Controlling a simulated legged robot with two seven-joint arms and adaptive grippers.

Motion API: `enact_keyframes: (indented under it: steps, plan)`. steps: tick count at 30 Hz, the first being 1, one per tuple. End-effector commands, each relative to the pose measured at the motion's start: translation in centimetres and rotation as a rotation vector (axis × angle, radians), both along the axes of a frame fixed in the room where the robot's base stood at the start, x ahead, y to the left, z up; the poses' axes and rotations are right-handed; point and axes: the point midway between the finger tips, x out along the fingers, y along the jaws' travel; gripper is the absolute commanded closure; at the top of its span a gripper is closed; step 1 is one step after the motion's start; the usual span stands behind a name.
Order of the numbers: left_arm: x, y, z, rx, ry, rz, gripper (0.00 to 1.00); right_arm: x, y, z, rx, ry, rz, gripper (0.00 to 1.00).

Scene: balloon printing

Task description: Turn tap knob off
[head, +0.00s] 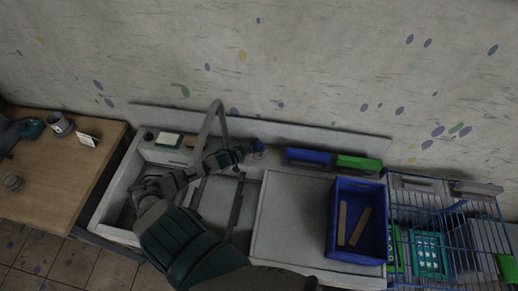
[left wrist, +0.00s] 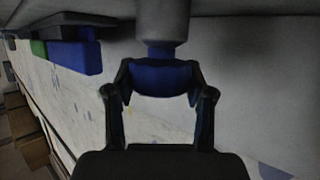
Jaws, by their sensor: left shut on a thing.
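The blue tap knob (left wrist: 160,76) sits at the end of a grey cylindrical stem (left wrist: 163,22) in the left wrist view. My left gripper (left wrist: 160,88) is shut on it, with one finger at each side of the knob. In the head view the knob (head: 259,146) shows small and bluish, just beyond the left gripper (head: 246,151), near the back wall. A tall grey bent pipe (head: 217,112) rises beside my arm over the sink counter. I cannot tell the knob's turn angle. My right gripper is out of view.
A blue crate (head: 341,245) with two wooden strips stands right of the white counter top (head: 285,215). Blue and green blocks (head: 310,156) lie behind it. A blue wire basket (head: 445,225) is at far right. A wooden table (head: 55,175) with cups is at left.

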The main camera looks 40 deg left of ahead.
Motion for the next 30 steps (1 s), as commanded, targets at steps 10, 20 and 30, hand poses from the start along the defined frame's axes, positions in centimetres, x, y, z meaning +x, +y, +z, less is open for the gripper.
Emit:
enact_keyframes:
  steps: [10,20,30]
  plan:
    - [0.4,0.3,0.5,0.004,-0.011,-0.111,0.81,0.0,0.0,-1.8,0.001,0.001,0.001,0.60]
    - [0.3,0.3,0.6,0.001,-0.011,-0.126,0.81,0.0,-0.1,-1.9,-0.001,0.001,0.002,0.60]
    - [0.3,0.3,0.5,0.002,-0.010,-0.125,0.21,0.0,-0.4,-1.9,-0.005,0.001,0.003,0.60]
